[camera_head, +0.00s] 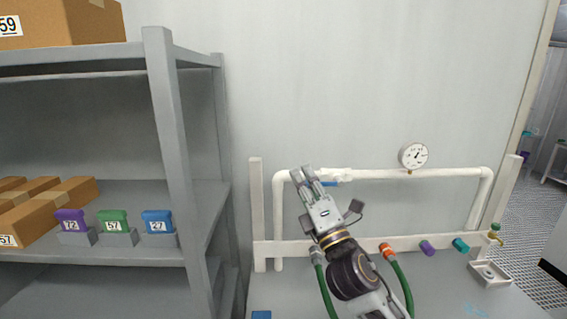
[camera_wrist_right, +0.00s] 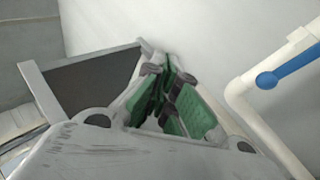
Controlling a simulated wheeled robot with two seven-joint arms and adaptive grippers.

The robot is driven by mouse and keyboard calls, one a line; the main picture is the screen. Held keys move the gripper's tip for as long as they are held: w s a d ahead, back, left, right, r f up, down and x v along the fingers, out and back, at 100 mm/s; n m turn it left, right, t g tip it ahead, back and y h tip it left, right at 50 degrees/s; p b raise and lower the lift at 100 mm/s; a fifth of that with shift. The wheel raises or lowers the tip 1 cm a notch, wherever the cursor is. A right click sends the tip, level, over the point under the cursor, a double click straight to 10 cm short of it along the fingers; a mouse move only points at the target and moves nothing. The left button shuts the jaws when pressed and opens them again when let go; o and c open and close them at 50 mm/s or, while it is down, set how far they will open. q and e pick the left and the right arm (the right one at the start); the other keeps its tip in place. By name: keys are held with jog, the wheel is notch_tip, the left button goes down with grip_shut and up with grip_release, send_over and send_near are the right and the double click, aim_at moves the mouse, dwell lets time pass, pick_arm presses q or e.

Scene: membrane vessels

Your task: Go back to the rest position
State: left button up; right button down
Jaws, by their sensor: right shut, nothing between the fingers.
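My right gripper (camera_head: 302,172) is raised in front of the wall in the head view, just left of the blue valve handle (camera_head: 331,184) on the white pipe (camera_head: 380,174). In the right wrist view its fingers (camera_wrist_right: 165,75) with green inner pads are shut and nothing shows between them. The blue handle (camera_wrist_right: 290,66) and the pipe (camera_wrist_right: 262,120) are to the right of the fingers, apart from them in that view. My left gripper is not in view.
A grey shelf (camera_head: 172,150) stands at the left with cardboard boxes (camera_head: 68,192) and purple, green and blue numbered blocks (camera_head: 115,221). A gauge (camera_head: 413,155) tops the pipe. Green hoses (camera_head: 403,285) hang near my right arm. A doorway (camera_head: 540,200) is at the right.

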jog(key=s+d+f+m+g+h, duration=0.1)
jog(key=d+f+m+g+h, duration=0.35)
jog(key=f, duration=0.45)
jog(key=s+d+f+m+g+h, duration=0.1)
jog(key=d+f+m+h, duration=0.3)
jog(key=f+m, duration=0.5)
jog(key=s+d+f+m+g+h, duration=0.1)
jog(key=d+f+m+g+h, duration=0.2)
jog(key=d+f+m, duration=0.5)
jog(key=s+d+f+m+g+y, duration=0.1)
jog(key=s+f+m+g, duration=0.3)
jog(key=s+f+g, duration=1.2)
jog(key=s+f+t, duration=0.2)
jog(key=s+f, duration=0.1)
jog(key=f, duration=0.9)
jog(key=s+f+t, duration=0.1)
jog(key=s+f, duration=0.2)
jog(key=f, duration=1)
jog(key=s+f+t, duration=0.2)
jog(key=s+f, duration=0.1)
jog(key=f, duration=0.9)
jog(key=s+d+f+g, duration=0.1)
jog(key=s+d+f, duration=0.1)
jog(key=s+f, duration=0.8)
jog(key=s+d+f, duration=0.2)
jog(key=s+f, duration=0.8)
jog(key=s, duration=0.2)
jog(key=shift+s+d+f+g, duration=0.15)
jog(key=shift+s+f+g, duration=0.1)
jog(key=shift+s+g, duration=0.1)
